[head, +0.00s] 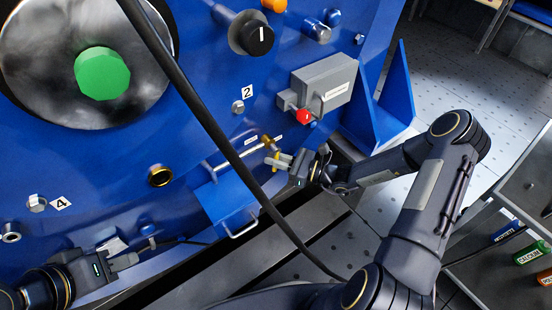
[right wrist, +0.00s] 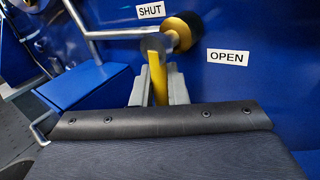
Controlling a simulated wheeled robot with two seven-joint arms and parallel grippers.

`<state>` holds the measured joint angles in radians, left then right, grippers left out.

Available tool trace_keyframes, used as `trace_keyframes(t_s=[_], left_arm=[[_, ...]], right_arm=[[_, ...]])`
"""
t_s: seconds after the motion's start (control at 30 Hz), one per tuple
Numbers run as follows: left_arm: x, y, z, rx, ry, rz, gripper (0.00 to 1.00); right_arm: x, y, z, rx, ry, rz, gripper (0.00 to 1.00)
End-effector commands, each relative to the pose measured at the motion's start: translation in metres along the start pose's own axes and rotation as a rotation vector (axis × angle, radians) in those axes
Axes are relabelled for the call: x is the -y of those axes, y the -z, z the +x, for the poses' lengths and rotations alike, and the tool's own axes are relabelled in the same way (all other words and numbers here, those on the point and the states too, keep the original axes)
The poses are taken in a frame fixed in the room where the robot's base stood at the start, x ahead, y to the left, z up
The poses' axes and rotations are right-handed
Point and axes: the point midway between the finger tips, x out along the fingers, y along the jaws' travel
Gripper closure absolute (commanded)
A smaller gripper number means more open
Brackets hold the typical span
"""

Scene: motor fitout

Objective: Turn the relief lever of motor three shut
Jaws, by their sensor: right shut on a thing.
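The relief lever (right wrist: 158,80) is a yellow handle on a brass and black valve (right wrist: 183,32) with a pipe running left. It also shows in the head view (head: 276,158), on the blue housing. My right gripper (head: 277,162) is shut on the lever, with a grey finger on each side of it in the right wrist view (right wrist: 158,92). The lever hangs down from the valve in that view. The SHUT label (right wrist: 151,11) is above left and the OPEN label (right wrist: 228,57) is to the right. My left gripper (head: 122,254) is low at the left; its jaw gap is unclear.
A blue box with a wire handle (head: 240,226) juts out below the lever. A grey box with a red knob (head: 304,116) is above right. A black cable (head: 205,120) crosses the head view. A rack with labelled items (head: 505,231) stands at right.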

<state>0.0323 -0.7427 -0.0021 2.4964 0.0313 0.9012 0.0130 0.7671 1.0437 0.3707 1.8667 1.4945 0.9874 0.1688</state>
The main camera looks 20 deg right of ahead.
Motion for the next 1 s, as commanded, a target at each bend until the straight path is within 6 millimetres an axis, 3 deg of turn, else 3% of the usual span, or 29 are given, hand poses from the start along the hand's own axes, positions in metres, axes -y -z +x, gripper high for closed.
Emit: trace_keyframes(t_s=[0.27,1.0], left_arm=[[-0.002,0.002,-0.004,0.000,0.000,0.000,0.64],[-0.009,0.010,-0.020,0.000,0.000,0.000,0.64]], right_arm=[[-0.005,0.000,0.003,0.087,-0.005,0.132,1.00],[-0.023,-0.013,0.014,0.474,-0.033,0.711,1.00]])
